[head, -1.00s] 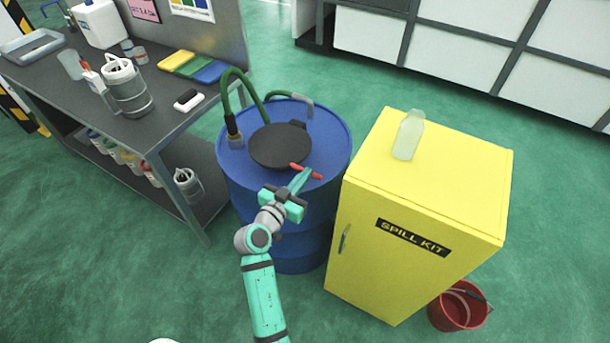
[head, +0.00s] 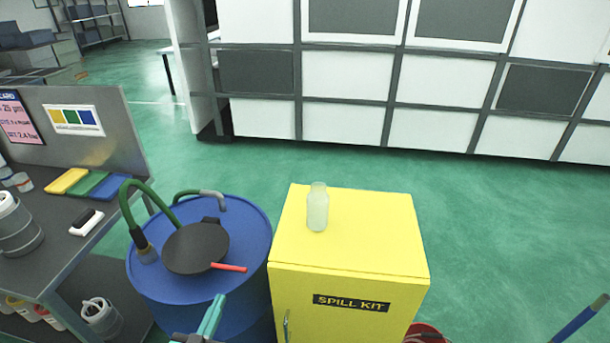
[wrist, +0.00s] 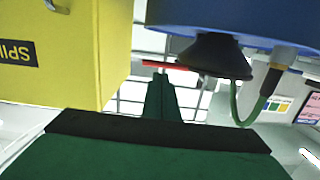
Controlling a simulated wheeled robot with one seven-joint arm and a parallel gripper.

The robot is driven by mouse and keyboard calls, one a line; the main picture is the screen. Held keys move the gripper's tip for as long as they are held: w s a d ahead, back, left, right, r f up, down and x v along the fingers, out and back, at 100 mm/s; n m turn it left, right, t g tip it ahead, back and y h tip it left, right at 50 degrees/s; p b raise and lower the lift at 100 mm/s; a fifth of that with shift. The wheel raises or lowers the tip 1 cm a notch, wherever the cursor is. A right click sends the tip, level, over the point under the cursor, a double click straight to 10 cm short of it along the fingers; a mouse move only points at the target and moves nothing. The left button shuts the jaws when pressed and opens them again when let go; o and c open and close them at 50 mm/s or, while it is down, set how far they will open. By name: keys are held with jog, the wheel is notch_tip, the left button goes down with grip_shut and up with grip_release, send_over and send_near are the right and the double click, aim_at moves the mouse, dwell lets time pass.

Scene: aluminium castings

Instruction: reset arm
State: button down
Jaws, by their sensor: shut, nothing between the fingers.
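My gripper (head: 214,312) shows at the bottom of the head view, its green fingers closed together and empty. It is in front of the blue drum (head: 190,292), below the red handle (head: 229,267) of the black round lid (head: 196,248) on top of the drum. In the wrist view, which is upside down, my closed fingers (wrist: 160,80) point towards the red handle (wrist: 165,65), and the black lid (wrist: 213,55) is just right of it. Most of my arm is out of the head view.
A yellow spill kit cabinet (head: 350,255) with a translucent bottle (head: 317,208) on top stands right of the drum. A workbench (head: 60,250) is at left. A red bucket (head: 425,333) is partly hidden by the cabinet. The green floor at right is mostly clear.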

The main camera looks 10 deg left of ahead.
jog(key=s+d+f+n+g+y, duration=0.1)
jog(key=s+d+f+g, duration=0.1)
jog(key=s+d+f, duration=0.55)
jog(key=s+d+f+n+g, duration=0.15)
jog(key=d+f, duration=0.35)
jog(key=d, duration=0.5)
jog(key=s+d+r+m+t+h, duration=0.1)
jog(key=s+d+r, duration=0.4)
jog(key=s+d, duration=0.3)
jog(key=s+d+r+m+t+h, duration=0.1)
jog(key=s+d+r+m, duration=0.1)
jog(key=s+d+r, duration=0.3)
jog(key=s+d, duration=0.2)
jog(key=s, duration=0.2)
jog(key=shift+s+d+r+h, duration=0.15)
jog(key=shift+d+r+h, duration=0.1)
jog(key=shift+d+h, duration=0.15)
jog(key=shift+d+m, duration=0.1)
jog(key=shift+m, duration=0.15)
